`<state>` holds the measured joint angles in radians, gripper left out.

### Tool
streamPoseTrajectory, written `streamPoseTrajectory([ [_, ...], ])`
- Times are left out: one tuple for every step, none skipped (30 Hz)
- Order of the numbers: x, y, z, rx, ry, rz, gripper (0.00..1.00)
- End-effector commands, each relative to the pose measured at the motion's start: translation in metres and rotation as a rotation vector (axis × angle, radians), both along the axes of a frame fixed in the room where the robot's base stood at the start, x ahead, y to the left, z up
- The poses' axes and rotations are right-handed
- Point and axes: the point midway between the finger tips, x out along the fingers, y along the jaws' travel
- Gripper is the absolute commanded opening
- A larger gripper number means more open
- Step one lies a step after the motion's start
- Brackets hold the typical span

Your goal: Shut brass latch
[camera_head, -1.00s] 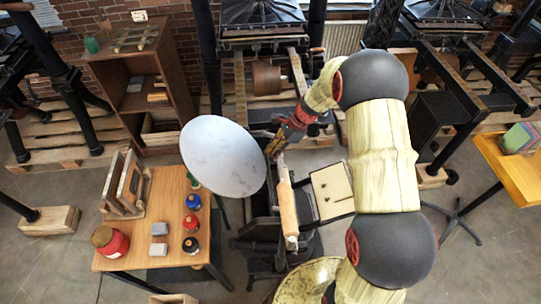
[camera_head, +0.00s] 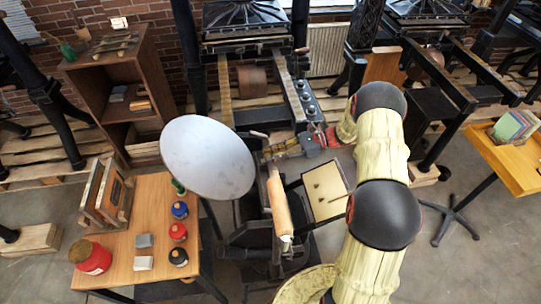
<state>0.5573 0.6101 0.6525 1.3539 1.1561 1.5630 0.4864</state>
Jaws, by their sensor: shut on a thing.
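My gripper (camera_head: 278,150) reaches in from the right, with its red and black body lying almost level above the hand press. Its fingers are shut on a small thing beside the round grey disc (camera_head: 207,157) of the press. A yellowish, brass-coloured bit shows at the fingertips and looks like the brass latch, but it is small and partly hidden by the fingers. I cannot tell how far the latch is closed. A long wooden handle (camera_head: 279,203) stands just below the gripper, apart from it.
A wooden table (camera_head: 148,263) at the left holds ink pots, grey blocks and a wooden rack. A small open tray (camera_head: 326,190) sits right of the handle. Other presses and a wooden cabinet (camera_head: 122,70) stand behind. A yellow table (camera_head: 520,160) is at the right.

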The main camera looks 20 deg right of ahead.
Motion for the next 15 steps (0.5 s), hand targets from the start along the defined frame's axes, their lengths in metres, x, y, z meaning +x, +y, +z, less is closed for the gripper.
streamPoseTrajectory([
  [0.0001, -0.0019, -0.0049, 0.023, -0.003, -0.002, 0.00],
  [0.0000, -0.0022, -0.0056, 0.038, -0.005, -0.003, 0.00],
  [0.0001, -0.0028, -0.0059, 0.054, -0.009, -0.003, 0.00],
  [0.0000, -0.0031, -0.0059, 0.067, -0.012, -0.003, 0.00],
  [0.0000, -0.0033, -0.0066, 0.077, -0.014, -0.003, 0.00],
  [-0.0003, -0.0036, -0.0070, 0.090, -0.016, -0.002, 0.00],
  [-0.0003, -0.0038, -0.0071, 0.097, -0.019, -0.002, 0.00],
  [-0.0003, -0.0039, -0.0071, 0.104, -0.020, -0.002, 0.00],
  [-0.0002, -0.0042, -0.0073, 0.112, -0.023, -0.002, 0.00],
  [-0.0002, -0.0042, -0.0074, 0.117, -0.024, -0.002, 0.00],
  [-0.0002, -0.0043, -0.0074, 0.122, -0.025, -0.002, 0.00],
  [-0.0003, -0.0043, -0.0074, 0.127, -0.025, -0.002, 0.00],
  [-0.0003, -0.0043, -0.0074, 0.130, -0.025, -0.002, 0.00],
  [-0.0003, -0.0043, -0.0074, 0.132, -0.026, -0.002, 0.00],
  [-0.0004, -0.0043, -0.0075, 0.133, -0.026, -0.002, 0.00],
])
